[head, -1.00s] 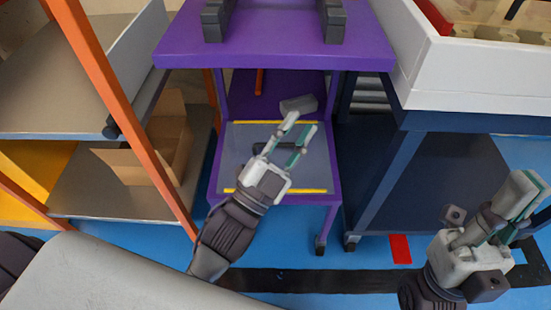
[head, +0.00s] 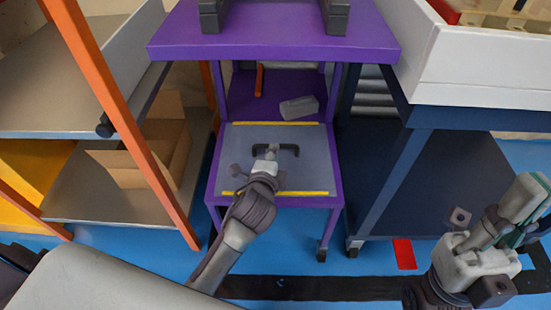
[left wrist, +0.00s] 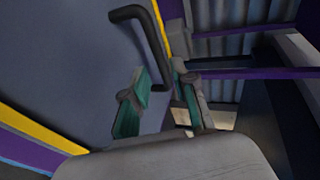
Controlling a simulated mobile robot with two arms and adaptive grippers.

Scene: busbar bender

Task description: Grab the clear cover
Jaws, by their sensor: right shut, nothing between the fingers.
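The clear cover (head: 240,145) is a greyish see-through panel with yellow edges, set in the purple cart. Its black handle (head: 287,148) stands out at its middle. In the left wrist view the cover (left wrist: 60,75) fills the left side, and the handle (left wrist: 152,35) runs down to the gap between my fingertips. My left gripper (head: 271,153) is at the handle's left part, pointing toward the cover. In the left wrist view its teal fingers (left wrist: 160,95) are apart, not visibly closed on the handle. My right gripper (head: 522,205) is shut and empty at the right.
A grey block (head: 299,107) and an orange bar (head: 259,80) lie on the purple cart (head: 270,38) behind the cover. A shelf with an orange post (head: 120,125) and a cardboard box (head: 165,140) stands left. A dark blue cart (head: 435,185) stands right.

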